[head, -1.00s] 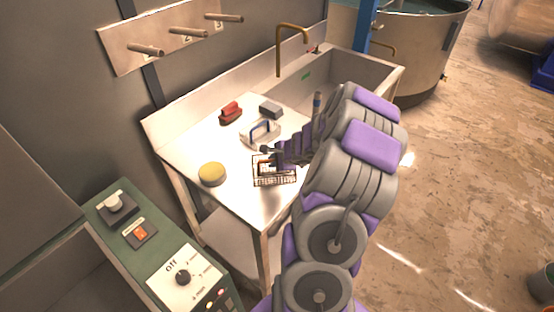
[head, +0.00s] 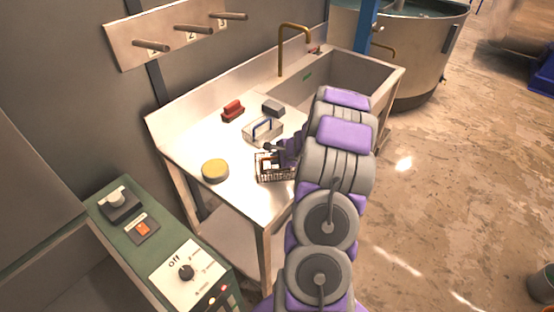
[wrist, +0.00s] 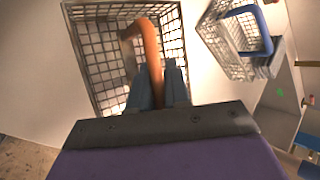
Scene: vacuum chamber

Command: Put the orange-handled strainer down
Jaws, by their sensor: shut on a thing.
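The orange-handled strainer is a wire mesh basket (wrist: 88,50) with an arched orange handle (wrist: 150,48). My gripper (wrist: 160,85) is shut on the handle in the wrist view, with a finger on either side of it. In the head view the strainer (head: 270,172) is at the front right of the white counter (head: 225,195), close to its edge. My arm hides part of it and most of my gripper (head: 285,155). I cannot tell whether the basket touches the counter.
A blue-handled strainer (head: 262,129) stands just behind, also in the wrist view (wrist: 232,40). A yellow round sponge (head: 215,170), a red-handled brush (head: 232,111) and a grey block (head: 273,108) sit on the counter. A sink (head: 345,75) lies behind right.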

